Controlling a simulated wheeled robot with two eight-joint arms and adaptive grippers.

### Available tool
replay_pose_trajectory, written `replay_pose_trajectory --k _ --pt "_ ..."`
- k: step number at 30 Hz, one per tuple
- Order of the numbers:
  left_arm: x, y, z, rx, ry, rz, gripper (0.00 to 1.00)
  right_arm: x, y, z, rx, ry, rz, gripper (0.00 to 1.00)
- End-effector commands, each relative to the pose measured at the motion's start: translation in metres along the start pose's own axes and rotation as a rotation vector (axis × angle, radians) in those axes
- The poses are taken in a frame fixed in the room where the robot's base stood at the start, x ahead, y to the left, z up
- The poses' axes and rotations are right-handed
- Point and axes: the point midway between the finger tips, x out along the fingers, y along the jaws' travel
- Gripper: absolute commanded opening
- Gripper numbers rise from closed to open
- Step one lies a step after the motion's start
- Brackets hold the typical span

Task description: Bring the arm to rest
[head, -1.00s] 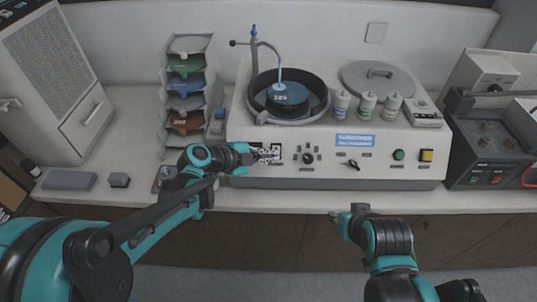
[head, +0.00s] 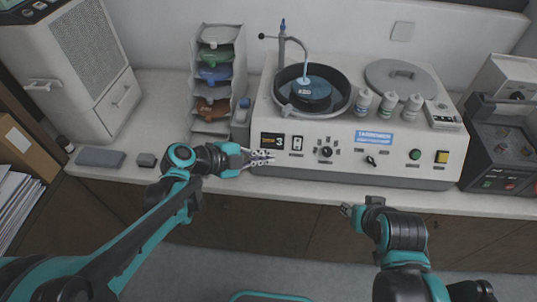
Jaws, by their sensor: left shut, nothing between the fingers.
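My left gripper (head: 262,158) is at the front left of the white polishing machine (head: 330,170), by its small display. Its fingers are shut with nothing between them. Whether the tips touch the panel, I cannot tell. My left arm reaches in from the lower left over the counter edge. My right gripper (head: 347,210) is in front of the counter, below the machine's front edge. It is seen from behind and its fingers are too small to judge.
A rack of coloured trays (head: 214,75) stands left of the machine. Three bottles (head: 388,104) and a round grey lid (head: 402,77) sit on the machine. A grey block (head: 100,158) lies on the counter's left. A dark machine (head: 500,145) stands at right. The floor in front is clear.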

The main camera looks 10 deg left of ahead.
Motion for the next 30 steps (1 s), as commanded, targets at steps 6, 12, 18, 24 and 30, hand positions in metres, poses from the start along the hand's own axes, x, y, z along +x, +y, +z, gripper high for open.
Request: replay_pose_trajectory --k 6,12,18,24,30 --pt "0.0 0.0 0.0 0.0 0.0 0.0 0.0 0.0 0.0 0.0 0.0 0.0 0.0 0.36" --pt "0.0 0.002 0.0 -0.024 -0.01 0.008 0.0 0.0 0.0 0.0 0.0 0.0 0.0 0.36" --pt "-0.011 0.028 0.001 -0.313 -0.141 0.074 0.0 0.004 0.0 0.003 0.0 0.0 0.0 0.36" --pt "-0.039 0.067 0.01 -0.78 -0.402 0.055 0.0 0.009 0.0 0.006 0.0 0.0 0.0 0.36" --pt "-0.077 0.097 0.022 -1.191 -0.636 -0.133 0.0 0.013 0.0 0.01 0.0 0.0 0.0 0.36"
